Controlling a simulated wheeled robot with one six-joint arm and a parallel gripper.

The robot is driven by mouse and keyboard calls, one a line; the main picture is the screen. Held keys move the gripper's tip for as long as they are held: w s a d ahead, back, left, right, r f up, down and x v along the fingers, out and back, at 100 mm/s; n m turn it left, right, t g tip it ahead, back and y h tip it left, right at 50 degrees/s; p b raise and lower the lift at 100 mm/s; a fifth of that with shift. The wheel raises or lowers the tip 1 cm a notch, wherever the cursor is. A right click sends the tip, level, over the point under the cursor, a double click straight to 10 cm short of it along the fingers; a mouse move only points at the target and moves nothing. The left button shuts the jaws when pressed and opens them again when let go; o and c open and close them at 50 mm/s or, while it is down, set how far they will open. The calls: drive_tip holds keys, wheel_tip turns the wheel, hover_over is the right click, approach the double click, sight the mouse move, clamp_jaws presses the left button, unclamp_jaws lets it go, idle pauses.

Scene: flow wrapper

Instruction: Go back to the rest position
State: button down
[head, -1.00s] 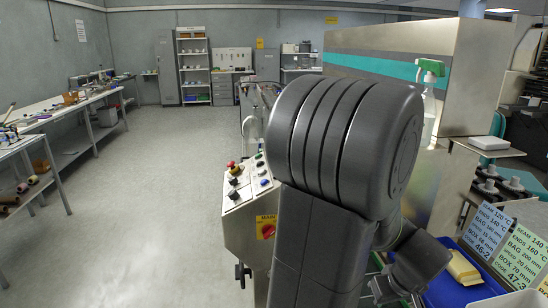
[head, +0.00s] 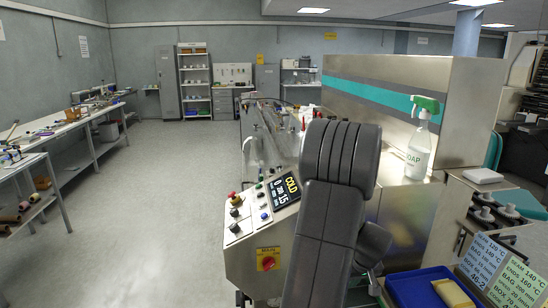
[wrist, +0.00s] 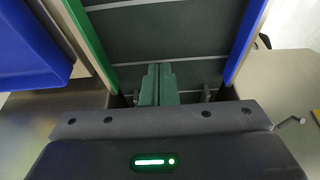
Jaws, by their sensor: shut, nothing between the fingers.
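My gripper (wrist: 159,70) shows in the wrist view with its two greenish fingers together and nothing between them. It is over a dark green belt-like surface (wrist: 165,18), with a green rail (wrist: 92,40) on the left and a blue rail (wrist: 246,38) on the right. I cannot tell whether the fingers touch that surface. In the head view my grey arm stands up in front of the wrapping machine, and the gripper itself is hidden there.
A blue tray (head: 408,293) holds a yellow block (head: 452,292) at lower right, beside parameter cards (head: 484,259). The floor (head: 150,210) at left is clear.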

drive_tip(key=v, duration=0.8)
drive_tip(key=shift+w+r+b, duration=0.3)
drive_tip(key=shift+r+b, duration=0.05)
drive_tip(key=shift+b, duration=0.05)
